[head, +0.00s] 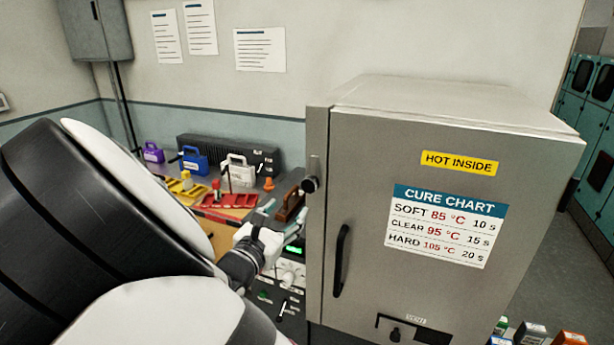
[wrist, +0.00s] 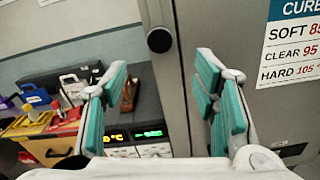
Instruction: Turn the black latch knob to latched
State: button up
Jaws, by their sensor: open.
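The black latch knob (head: 310,184) sits at the upper left edge of the grey cure oven's closed door (head: 360,180). In the wrist view the round knob (wrist: 159,40) shows ahead of the fingers, between them in the picture and above their tips. My gripper (wrist: 162,72) is open with teal pads, and nothing is between the fingers. In the head view my gripper (head: 284,218) is below and left of the knob, apart from it, partly hidden by my arm. I cannot read any latch marking.
A black door handle (head: 341,260) is below the knob, and a vent slider (head: 395,334) is low on the door. A bench with coloured cases (head: 194,160), a red tray (head: 229,201) and a control panel (head: 290,272) stands left of the oven.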

aim_at(308, 186)
jog(key=b+x, duration=0.6)
jog(key=x, duration=0.6)
jog(key=shift+w+f, duration=0.2)
jog(key=shift+w, duration=0.05)
jog(key=shift+w+d+r+b, duration=0.15)
jog(key=shift+w+d+b, duration=0.15)
jog(key=shift+w+b, duration=0.3)
grip_shut()
